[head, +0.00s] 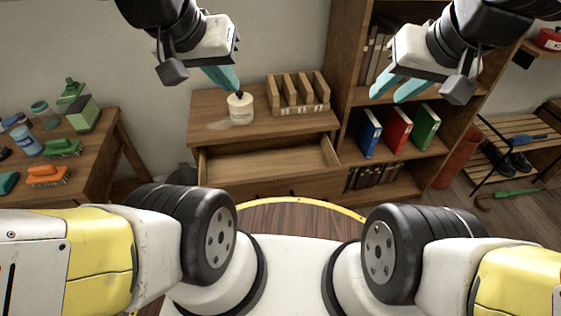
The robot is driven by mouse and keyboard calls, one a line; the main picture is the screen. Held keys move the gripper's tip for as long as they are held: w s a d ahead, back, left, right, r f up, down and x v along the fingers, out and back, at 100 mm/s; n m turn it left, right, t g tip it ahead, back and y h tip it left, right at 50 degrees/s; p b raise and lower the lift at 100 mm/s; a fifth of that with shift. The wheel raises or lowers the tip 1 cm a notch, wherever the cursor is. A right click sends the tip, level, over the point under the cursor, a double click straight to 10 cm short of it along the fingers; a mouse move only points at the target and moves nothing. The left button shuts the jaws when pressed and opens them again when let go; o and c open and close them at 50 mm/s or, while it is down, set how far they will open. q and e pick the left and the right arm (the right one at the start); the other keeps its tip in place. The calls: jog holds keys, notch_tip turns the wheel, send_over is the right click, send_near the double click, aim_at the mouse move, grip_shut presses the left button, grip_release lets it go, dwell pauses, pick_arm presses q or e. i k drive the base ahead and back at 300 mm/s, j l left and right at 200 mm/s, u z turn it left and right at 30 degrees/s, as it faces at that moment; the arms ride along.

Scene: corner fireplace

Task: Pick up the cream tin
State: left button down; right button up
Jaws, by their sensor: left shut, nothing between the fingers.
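The cream tin (240,109) stands upright on top of the wooden drawer cabinet (205,120). It is a small cream-coloured container with a dark knob on top. My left gripper (234,88) comes down from the upper left, and its teal fingers are shut with nothing between them. Their tips are right by the tin's knob; whether they touch it I cannot tell. My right gripper (387,98) is open and empty, with its teal fingers apart in front of the bookshelf.
A wooden slotted rack (298,108) stands right of the tin. The cabinet's drawer (270,162) is pulled open and looks empty. A side table (95,150) at the left holds bottles and brushes.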

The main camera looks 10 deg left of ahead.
aim_at(243, 117)
jog(key=i+j+u, duration=0.1)
jog(key=u, duration=0.35)
jog(key=i+u, duration=0.1)
jog(key=u, duration=0.4)
jog(key=i+u, duration=0.15)
jog(key=u, duration=0.3)
